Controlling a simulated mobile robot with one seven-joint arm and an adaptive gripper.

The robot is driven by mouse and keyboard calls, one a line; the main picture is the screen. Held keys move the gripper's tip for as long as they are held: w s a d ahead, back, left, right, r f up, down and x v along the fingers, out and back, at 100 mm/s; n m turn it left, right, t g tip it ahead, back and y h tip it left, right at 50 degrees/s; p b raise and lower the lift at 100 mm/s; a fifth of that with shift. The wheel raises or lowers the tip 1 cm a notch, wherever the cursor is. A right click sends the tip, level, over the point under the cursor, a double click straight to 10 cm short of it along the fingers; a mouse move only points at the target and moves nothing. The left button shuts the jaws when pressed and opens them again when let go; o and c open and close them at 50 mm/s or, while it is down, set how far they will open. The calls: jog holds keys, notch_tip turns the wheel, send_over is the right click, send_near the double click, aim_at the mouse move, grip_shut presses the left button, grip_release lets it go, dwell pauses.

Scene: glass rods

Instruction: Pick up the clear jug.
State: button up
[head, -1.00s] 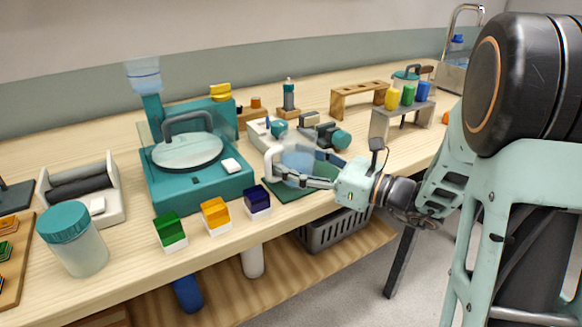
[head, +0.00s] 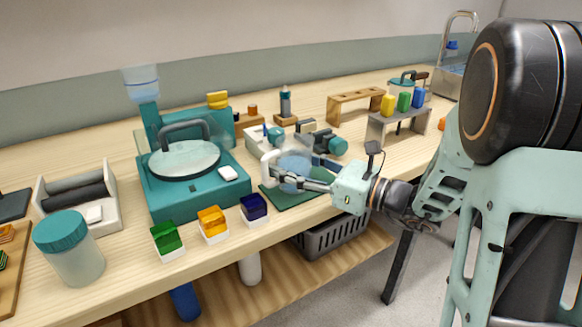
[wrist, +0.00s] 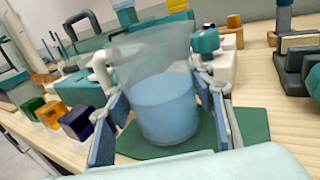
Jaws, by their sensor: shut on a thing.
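The clear jug (wrist: 160,100) is see-through, holds blue liquid and has a white handle (wrist: 100,70) on its left. It is upright above the dark green mat (wrist: 225,135); I cannot tell whether its base touches the mat. In the head view the jug (head: 296,168) is partly hidden by my gripper (head: 298,182). In the wrist view my gripper (wrist: 168,115) has one finger on each side of the jug's body and is shut on it.
A teal machine with a round lid (head: 185,158) stands to the left. Green, amber and dark blue blocks (head: 212,222) sit near the front edge. A pump-like device (head: 328,143) is close behind the jug. A grey rack (head: 398,122) stands to the right.

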aim_at(292, 152)
notch_tip(292, 152, up, 3)
jog(key=shift+r+p, duration=0.1)
jog(key=shift+p, duration=0.4)
jog(key=s+d+r+p, duration=0.4)
jog(key=s+d+r, duration=0.4)
jog(key=s, duration=0.3)
jog(key=shift+s+r+p, duration=0.3)
jog(key=shift+r, duration=0.3)
